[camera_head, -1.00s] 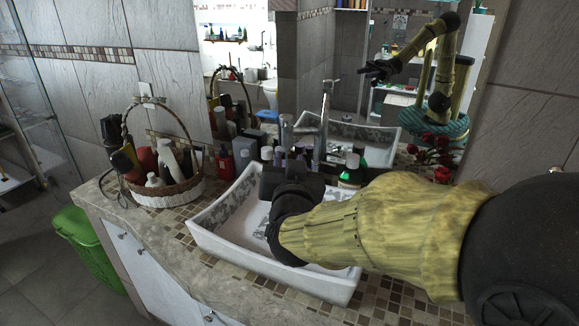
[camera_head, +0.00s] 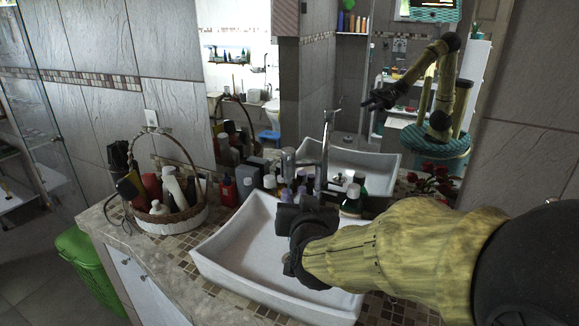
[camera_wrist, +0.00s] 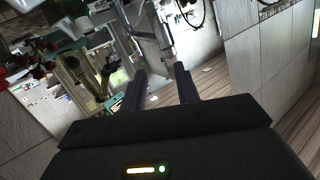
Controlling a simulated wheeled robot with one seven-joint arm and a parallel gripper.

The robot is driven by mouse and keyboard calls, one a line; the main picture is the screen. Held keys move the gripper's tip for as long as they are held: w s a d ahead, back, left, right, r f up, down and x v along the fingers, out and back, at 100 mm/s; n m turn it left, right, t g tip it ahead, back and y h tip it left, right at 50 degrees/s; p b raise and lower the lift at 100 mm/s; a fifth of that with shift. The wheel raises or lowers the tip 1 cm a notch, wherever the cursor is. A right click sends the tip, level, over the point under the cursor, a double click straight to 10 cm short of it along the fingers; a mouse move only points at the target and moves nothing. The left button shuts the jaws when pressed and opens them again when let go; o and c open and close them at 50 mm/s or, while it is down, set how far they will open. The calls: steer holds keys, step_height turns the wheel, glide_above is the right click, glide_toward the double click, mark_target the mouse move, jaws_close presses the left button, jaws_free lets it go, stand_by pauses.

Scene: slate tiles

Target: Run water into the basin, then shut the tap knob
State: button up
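The white rectangular basin (camera_head: 236,254) sits on the counter, partly hidden by my arm. Its visible inside looks smooth and pale; I cannot make out a water level or a stream. The tall chrome tap (camera_head: 325,150) stands behind the basin, with a small lever-like knob (camera_head: 333,112) at its top. My gripper (camera_head: 303,205) is over the basin, in front of the tap; its fingertips are hard to see there. In the wrist view its two dark fingers (camera_wrist: 160,82) are apart with nothing held between them. A chrome upright, probably the tap, shows beyond them.
Several bottles (camera_head: 352,195) crowd the counter behind the basin, close to my gripper. A wicker basket (camera_head: 172,222) of toiletries stands left, and a green bin (camera_head: 88,262) is on the floor. The mirror (camera_head: 390,118) reflects my arm. Red flowers (camera_head: 432,182) are at right.

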steer(key=s+d+g+h+p, duration=0.2)
steer(key=s+d+g+p, duration=1)
steer(key=s+d+p, duration=0.3)
steer(key=s+p, duration=0.2)
steer(key=shift+s+d+g+p, duration=0.2)
steer(key=shift+d+g+p, duration=0.1)
steer(key=shift+d+g, duration=0.1)
steer(key=shift+w+r, duration=0.1)
